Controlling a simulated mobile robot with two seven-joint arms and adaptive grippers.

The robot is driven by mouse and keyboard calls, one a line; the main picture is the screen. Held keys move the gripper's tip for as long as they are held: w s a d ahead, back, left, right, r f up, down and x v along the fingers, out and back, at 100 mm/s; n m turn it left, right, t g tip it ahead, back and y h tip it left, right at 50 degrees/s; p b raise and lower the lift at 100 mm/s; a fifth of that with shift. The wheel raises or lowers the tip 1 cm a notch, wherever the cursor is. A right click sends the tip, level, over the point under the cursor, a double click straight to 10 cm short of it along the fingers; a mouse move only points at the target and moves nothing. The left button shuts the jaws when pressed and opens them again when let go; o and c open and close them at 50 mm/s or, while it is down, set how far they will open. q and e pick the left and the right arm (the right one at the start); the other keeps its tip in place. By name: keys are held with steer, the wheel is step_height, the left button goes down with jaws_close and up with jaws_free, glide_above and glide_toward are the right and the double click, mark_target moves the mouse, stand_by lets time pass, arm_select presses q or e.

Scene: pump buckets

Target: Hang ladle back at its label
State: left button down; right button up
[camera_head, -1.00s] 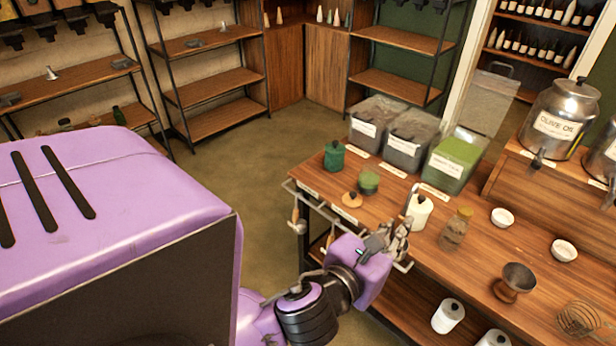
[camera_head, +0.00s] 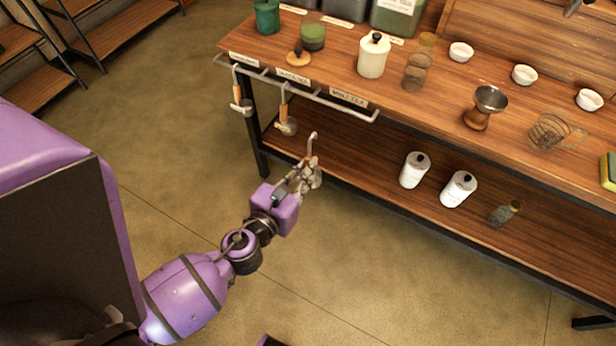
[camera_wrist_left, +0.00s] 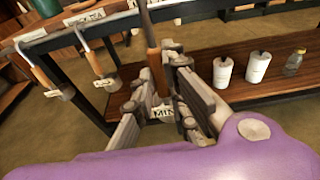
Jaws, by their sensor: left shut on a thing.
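My left gripper (camera_head: 303,178) is shut on a ladle (camera_head: 312,143), held roughly upright with its hook up. In the left wrist view the ladle's wooden handle (camera_wrist_left: 155,70) rises from between the fingers, and part of a tag reading "MIN…" shows by the cup, which is mostly hidden. The "MINT TEA" label (camera_head: 348,97) is on the table's front edge above the rail (camera_head: 325,99). The held ladle is in front of and below the rail, apart from it in the picture. Two other ladles (camera_head: 236,92) (camera_head: 285,110) hang from the rail further left. My right gripper is not in view.
The table (camera_head: 440,115) carries a white canister (camera_head: 374,57), a glass jar (camera_head: 418,65), a wooden-based metal cup (camera_head: 485,108) and small white bowls. Two white canisters (camera_head: 414,170) (camera_head: 458,189) stand on its lower shelf. The floor in front is clear.

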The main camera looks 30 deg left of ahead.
arm_select(q)
steer(key=shift+w+f, duration=0.7)
steer(key=shift+w, duration=0.1)
steer(key=shift+r+p+x, duration=0.25)
steer(key=shift+p+x, duration=0.25)
steer(key=shift+x, duration=0.8)
steer(key=b+x, duration=0.2)
steer(key=x, duration=1)
steer(key=shift+f, duration=0.2)
steer(key=c, duration=1.8)
jaws_free()
steer(key=shift+c, duration=0.2)
steer(key=shift+o, duration=0.9)
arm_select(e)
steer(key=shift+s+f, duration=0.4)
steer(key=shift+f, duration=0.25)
